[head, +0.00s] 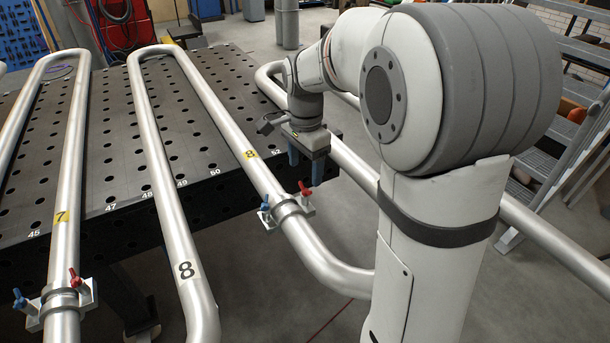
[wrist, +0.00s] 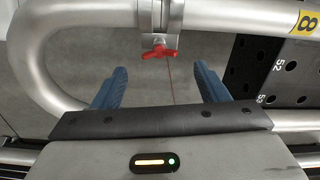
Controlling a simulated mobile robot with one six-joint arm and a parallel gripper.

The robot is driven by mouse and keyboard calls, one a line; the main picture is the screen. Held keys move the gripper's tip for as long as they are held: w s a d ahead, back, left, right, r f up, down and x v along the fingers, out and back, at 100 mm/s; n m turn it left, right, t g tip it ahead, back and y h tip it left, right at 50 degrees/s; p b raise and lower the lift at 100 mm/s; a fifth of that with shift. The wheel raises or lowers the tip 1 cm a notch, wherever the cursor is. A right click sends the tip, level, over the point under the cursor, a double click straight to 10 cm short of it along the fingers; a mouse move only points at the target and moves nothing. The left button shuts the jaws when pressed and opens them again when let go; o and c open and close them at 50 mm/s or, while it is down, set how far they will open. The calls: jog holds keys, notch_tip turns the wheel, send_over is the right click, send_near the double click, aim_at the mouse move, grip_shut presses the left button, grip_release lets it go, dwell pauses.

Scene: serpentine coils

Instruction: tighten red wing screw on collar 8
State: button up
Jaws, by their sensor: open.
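The collar (head: 287,211) clamps the steel pipe just below the yellow 8 tag (head: 249,153). Its red wing screw (head: 306,190) is on the right side and its blue wing screw (head: 265,208) is on the left side. My gripper (head: 305,170) hangs just above and beyond the red screw in the head view. In the wrist view the red wing screw (wrist: 160,51) lies ahead of the blue fingers, between their lines and apart from both. My gripper (wrist: 158,78) is open and empty there. The collar (wrist: 160,16) is cut by the top edge.
A second collar (head: 66,301) with red and blue wing screws sits on the pipe tagged 7 (head: 62,217). The perforated dark table (head: 110,150) lies under the coils. Pipes run close around my gripper; open floor (head: 285,300) shows below.

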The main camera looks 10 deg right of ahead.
aim_at(305, 185)
jog(key=shift+r, duration=1.85)
jog(key=s+f+n+t+p, duration=0.1)
jog(key=s+f+n+t, duration=0.1)
jog(key=s+n, duration=1.1)
jog(key=s+f, duration=0.1)
jog(key=s, duration=0.5)
jog(key=shift+s+d+f+t, duration=0.25)
jog(key=shift+d+t, duration=0.05)
jog(key=shift+d, duration=0.05)
